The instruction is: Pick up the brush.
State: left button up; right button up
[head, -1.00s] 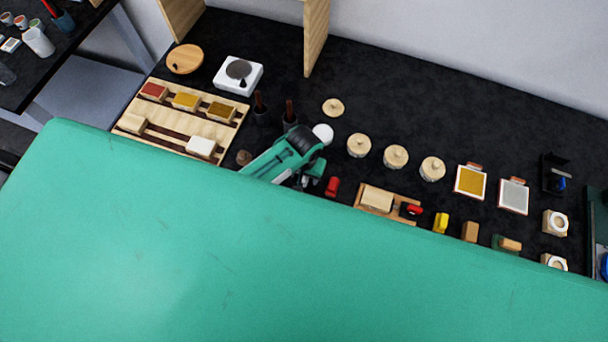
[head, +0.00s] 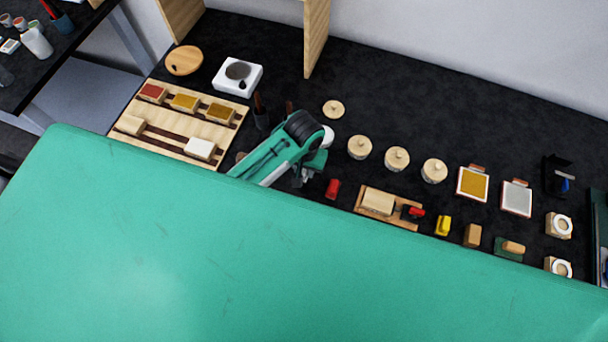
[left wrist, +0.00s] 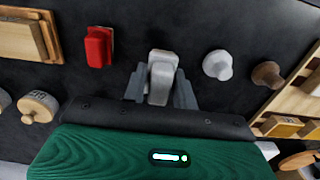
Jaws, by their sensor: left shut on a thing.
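My left gripper (left wrist: 160,88) is shut on a pale grey-white, block-like thing (left wrist: 162,70) between its two grey fingers. This is likely the brush, but no bristles show clearly. In the head view my left gripper (head: 305,177) is over the dark table, just left of the red block, and my green arm hides what it holds. I cannot tell whether the held thing still touches the table. My right gripper is not in view.
A red block (head: 332,188) lies close by on the right. A white knob-shaped piece (left wrist: 217,64) and a brown one (left wrist: 268,74) stand on the other side. A wooden rack (head: 222,133) is at left, round lidded pots (head: 359,147) at right. Dark cups with handles stand behind.

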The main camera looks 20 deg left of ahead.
pick_arm(q)
notch_tip(320, 180, up, 5)
jog(key=shift+r+b, duration=0.1)
jog(key=shift+b, duration=0.45)
notch_tip(320, 180, up, 9)
jog(key=p, duration=0.3)
jog(key=shift+o, duration=1.3)
jog(key=shift+c, duration=0.9)
